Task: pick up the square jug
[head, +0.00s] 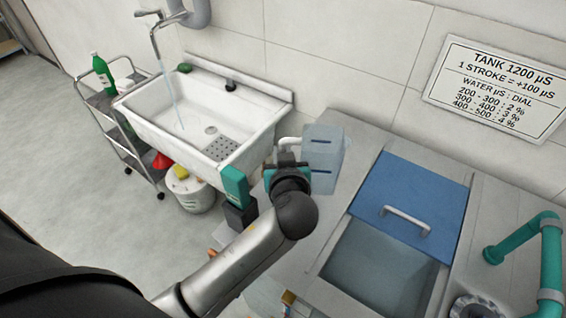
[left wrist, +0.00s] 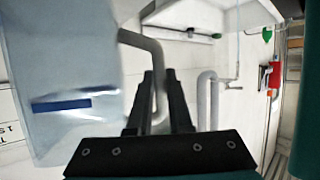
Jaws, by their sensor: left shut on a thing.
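The square jug (head: 323,152) is a clear bluish box-shaped vessel with dark blue marks and a pale grey handle (head: 288,143) on its left side. It appears upright at the back left corner of the grey counter. I cannot tell if its base touches the counter. My left gripper (head: 286,164) is shut on the handle. In the left wrist view the jug (left wrist: 62,75) fills the left side, and its bent handle (left wrist: 155,60) runs down between the fingers of my left gripper (left wrist: 160,98). My right gripper is not in view.
A tank with a blue lid (head: 412,195) and an open front part is set in the counter, right of the jug. A teal pipe (head: 550,260) stands further right. A white sink (head: 205,115) with running water and a trolley (head: 130,135) are at left.

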